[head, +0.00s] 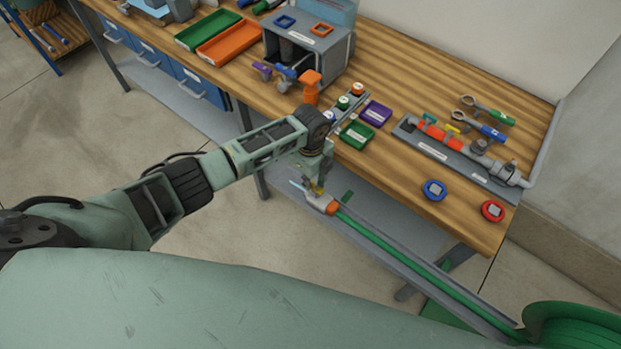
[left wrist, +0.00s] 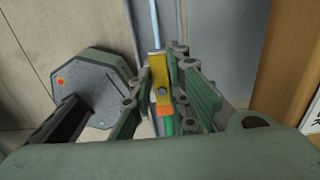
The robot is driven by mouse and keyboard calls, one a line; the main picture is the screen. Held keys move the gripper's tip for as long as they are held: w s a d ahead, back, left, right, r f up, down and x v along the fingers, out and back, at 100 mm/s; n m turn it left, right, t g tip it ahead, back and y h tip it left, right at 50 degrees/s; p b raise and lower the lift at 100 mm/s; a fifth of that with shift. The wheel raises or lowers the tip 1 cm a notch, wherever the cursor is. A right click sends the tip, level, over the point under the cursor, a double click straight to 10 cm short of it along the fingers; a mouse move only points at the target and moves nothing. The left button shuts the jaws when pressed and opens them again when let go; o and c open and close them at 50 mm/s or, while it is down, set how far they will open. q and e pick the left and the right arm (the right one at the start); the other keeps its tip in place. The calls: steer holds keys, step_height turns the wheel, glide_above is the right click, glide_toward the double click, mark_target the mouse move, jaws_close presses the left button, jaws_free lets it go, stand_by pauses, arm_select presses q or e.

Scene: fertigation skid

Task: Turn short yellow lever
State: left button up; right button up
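The short yellow lever (left wrist: 160,78) sits on the orange-collared fitting at the end of a green hose (head: 410,268). The orange collar (head: 329,206) shows in the head view beside the bench's front edge. My left gripper (head: 318,187) points down at this fitting, and the lever lies between its fingers in the left wrist view (left wrist: 158,85). The fingers are close on both sides; whether they press on it is unclear. The fingers partly hide the fitting. A thin light-blue rod or tube (left wrist: 155,25) extends beyond it. My right gripper is not in view.
On the wooden bench (head: 400,60) a grey tray (head: 412,139) holds a pipe assembly with small green and yellow handles. Purple (head: 375,114) and green (head: 357,134) trays stand near my wrist. A grey rail (head: 385,248) runs along the hose. A green reel (head: 570,325) is at lower right.

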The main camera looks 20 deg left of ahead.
arm_select(q)
steer(key=o, duration=0.4)
steer(key=shift+o, duration=0.2)
step_height(320, 180, up, 12)
stand_by(0.4)
